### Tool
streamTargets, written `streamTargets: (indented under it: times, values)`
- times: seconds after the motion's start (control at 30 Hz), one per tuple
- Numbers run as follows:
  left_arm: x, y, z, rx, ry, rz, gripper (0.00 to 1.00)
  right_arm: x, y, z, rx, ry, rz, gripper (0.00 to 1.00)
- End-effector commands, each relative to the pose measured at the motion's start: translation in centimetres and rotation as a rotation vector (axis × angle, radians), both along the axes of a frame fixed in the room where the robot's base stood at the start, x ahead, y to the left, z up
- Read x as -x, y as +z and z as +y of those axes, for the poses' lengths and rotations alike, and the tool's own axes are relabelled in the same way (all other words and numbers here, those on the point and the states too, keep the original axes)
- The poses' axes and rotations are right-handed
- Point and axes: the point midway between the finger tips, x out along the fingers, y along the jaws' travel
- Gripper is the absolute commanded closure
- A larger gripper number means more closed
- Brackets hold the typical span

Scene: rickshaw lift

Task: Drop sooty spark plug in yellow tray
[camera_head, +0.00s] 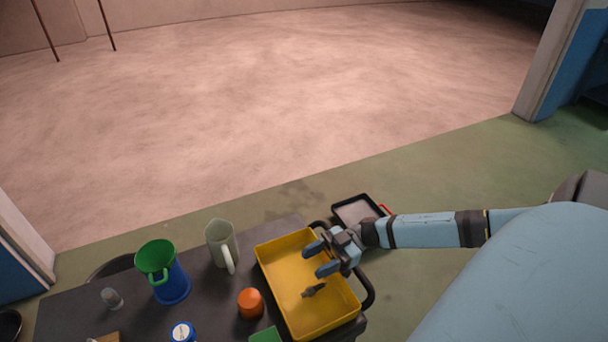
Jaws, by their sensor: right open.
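The yellow tray (279,268) sits at the right end of the dark table. A small dark spark plug (314,291) shows within the tray's outline, just below my right gripper's fingers; I cannot tell whether it touches the tray floor. My right gripper (318,258) is open over the tray, its blue fingers pointing left, with nothing between them. My left gripper is not in view.
On the table (70,312) stand a blue container with a green funnel (158,262), a grey-green jug (221,245), an orange object (250,303) and a blue-and-white lidded item (183,332). A dark-rimmed tray (357,210) lies beyond the yellow tray. Open floor stretches behind.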

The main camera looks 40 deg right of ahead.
Motion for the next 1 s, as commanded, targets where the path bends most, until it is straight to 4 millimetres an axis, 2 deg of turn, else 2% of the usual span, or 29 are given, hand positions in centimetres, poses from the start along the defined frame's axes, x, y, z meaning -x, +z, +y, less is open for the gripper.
streamTargets:
  times: [0.17,0.27,0.5,0.7,0.83,1.0]
  values:
    - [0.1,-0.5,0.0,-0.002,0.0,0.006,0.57,0.2,-0.1,-0.8,0.002,0.001,0.001,0.49]
    - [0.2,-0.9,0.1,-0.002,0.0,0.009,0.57,0.5,-0.2,-2.2,0.004,-0.001,0.002,0.49]
    - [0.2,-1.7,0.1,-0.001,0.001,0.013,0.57,1.7,-0.3,-7.6,0.005,-0.001,0.003,0.49]
    - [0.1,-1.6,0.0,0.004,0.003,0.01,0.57,2.5,-0.1,-11.4,0.003,-0.001,0.001,0.49]
    - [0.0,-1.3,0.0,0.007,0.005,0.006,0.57,2.9,-0.1,-12.9,0.002,-0.001,0.001,0.49]
    - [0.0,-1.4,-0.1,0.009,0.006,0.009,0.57,3.0,0.0,-13.5,-0.001,0.0,0.0,0.49]
